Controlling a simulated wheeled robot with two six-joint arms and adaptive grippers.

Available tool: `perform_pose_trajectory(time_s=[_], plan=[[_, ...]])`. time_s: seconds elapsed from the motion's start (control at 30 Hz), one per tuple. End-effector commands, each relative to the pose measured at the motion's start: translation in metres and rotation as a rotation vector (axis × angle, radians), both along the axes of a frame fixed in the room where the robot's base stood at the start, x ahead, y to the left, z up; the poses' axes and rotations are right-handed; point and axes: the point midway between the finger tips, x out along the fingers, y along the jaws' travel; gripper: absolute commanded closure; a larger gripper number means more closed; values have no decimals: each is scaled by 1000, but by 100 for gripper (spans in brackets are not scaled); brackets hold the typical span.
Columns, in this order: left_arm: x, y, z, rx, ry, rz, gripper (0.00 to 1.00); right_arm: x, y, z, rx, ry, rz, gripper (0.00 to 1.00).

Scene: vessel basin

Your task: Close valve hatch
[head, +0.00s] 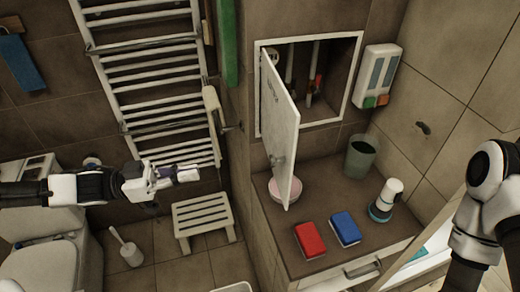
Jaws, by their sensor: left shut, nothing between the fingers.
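The valve hatch is a white-framed opening (357,72) in the tiled wall, with pipes and a red-handled valve (318,82) inside. Its white door (278,115) stands open, swung out from the left side of the frame over the counter. A small knob or latch shows low on the door. My left gripper (190,173) is shut and empty, left of the door and well apart from it, in front of the towel rack. My right arm comes in at the right edge; its gripper is out of view.
On the counter (290,240) are a pink bowl (274,190) partly behind the door, a red box (310,239), a blue box (345,229), a white bottle (386,200) and a grey-green cup (360,157). A white stool (203,217) and toilet brush (127,250) stand on the floor.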

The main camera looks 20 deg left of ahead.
Motion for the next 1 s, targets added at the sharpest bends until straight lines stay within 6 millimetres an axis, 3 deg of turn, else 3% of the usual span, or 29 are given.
perform_pose_trajectory(time_s=[0.17,0.3,0.53,1.0], plan=[[4,-9,-7,5,-3,-9,100,-1,0,-27,0,1,-1,62],[9,-23,-12,10,-1,-9,100,-1,0,-60,0,1,-1,62],[19,-46,-4,14,3,-9,100,0,0,-80,0,1,-1,62],[46,-103,9,12,4,-8,100,0,0,-80,0,1,-1,62]])
